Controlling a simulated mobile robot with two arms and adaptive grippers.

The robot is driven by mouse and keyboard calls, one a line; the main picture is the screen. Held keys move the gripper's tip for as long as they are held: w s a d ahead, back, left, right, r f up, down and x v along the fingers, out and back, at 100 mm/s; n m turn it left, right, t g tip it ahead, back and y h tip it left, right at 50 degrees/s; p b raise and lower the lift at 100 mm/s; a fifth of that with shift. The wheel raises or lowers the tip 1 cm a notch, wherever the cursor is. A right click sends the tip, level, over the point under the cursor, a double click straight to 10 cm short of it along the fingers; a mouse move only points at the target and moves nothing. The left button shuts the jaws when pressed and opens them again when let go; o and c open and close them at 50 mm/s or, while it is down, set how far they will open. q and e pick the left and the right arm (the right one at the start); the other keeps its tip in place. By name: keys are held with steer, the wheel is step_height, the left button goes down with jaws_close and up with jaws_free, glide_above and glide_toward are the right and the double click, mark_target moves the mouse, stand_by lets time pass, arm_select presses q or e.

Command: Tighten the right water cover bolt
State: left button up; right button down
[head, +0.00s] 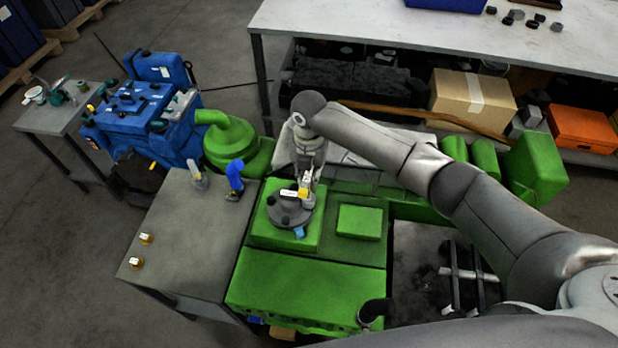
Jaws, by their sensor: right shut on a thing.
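The water cover (291,214) is a dark grey round part lying on a green block of the engine. A small yellow and white piece, which looks like the right water cover bolt (303,194), stands at its far right edge. My right gripper (306,181) reaches down over that edge and is shut on this piece. The fingertips are small and partly hidden, so the bolt's seating cannot be seen. Another pale yellow piece (288,193) lies just left of it. A blue piece (299,232) shows at the cover's near edge. My left gripper is not in view.
A grey side table (190,225) at left holds two yellow bolts (146,238), a blue tool (235,178) and a grey-yellow tool (197,178). A blue engine (130,115) stands behind. A long workbench (370,25) with a loaded shelf spans the back.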

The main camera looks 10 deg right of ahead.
steer(key=shift+r, duration=0.5)
steer(key=shift+r, duration=3)
steer(key=s+a, duration=0.1)
steer(key=s, duration=0.6)
steer(key=shift+a, duration=0.2)
